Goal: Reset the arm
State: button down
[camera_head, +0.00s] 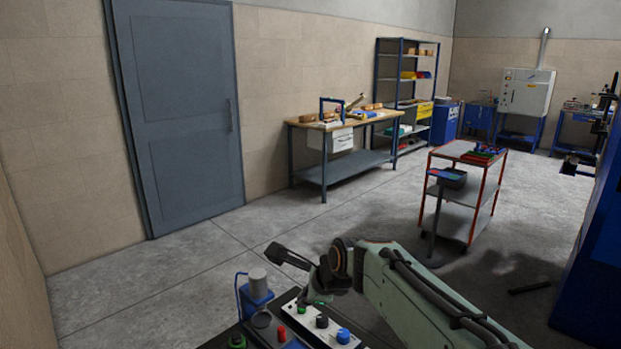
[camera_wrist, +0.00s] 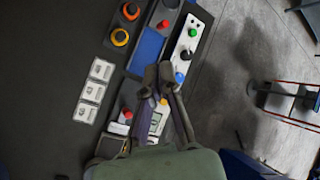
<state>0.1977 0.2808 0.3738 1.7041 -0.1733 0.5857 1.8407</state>
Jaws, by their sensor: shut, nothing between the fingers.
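My arm (camera_head: 415,300) is pale green and reaches in from the lower right in the head view. It bends down at the wrist above a dark control panel (camera_head: 262,320). In the wrist view my gripper (camera_wrist: 158,75) is shut and empty, its fingertips together over the dark panel (camera_wrist: 60,60). The white button strip (camera_wrist: 182,42) with green, black and blue knobs lies just right of the fingertips. Whether the fingers touch the panel cannot be told. The fingers partly cover a small display (camera_wrist: 155,124) and nearby buttons.
A workbench (camera_head: 345,125) lines the wall by a blue-grey door (camera_head: 180,110). A blue machine (camera_head: 590,270) is at right. Floor (camera_head: 200,285) left of the panel is clear.

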jog(key=s+d+r+n+h, duration=0.1)
jog(key=s+r+n, duration=0.1)
jog(key=s, duration=0.3)
jog(key=s+d+r+n+h, duration=0.1)
jog(key=s+d+n, duration=0.1)
jog(key=s, duration=0.3)
jog(key=s+d+f+n+g, duration=0.2)
jog(key=s+f+n, duration=0.1)
jog(key=s+n, duration=0.2)
jog(key=s+d+f+n+g, duration=0.2)
jog(key=s+n, duration=0.3)
jog(key=s, duration=0.5)
jog(key=s+d+f+n+g+h, duration=0.1)
jog(key=s+d+f+n+g, duration=0.1)
jog(key=s+n, duration=0.3)
jog(key=s+f, duration=0.1)
jog(key=s, duration=0.2)
jog(key=shift+s+d+f, duration=0.15)
jog(key=shift+d+f, duration=0.05)
jog(key=shift+f, duration=0.15)
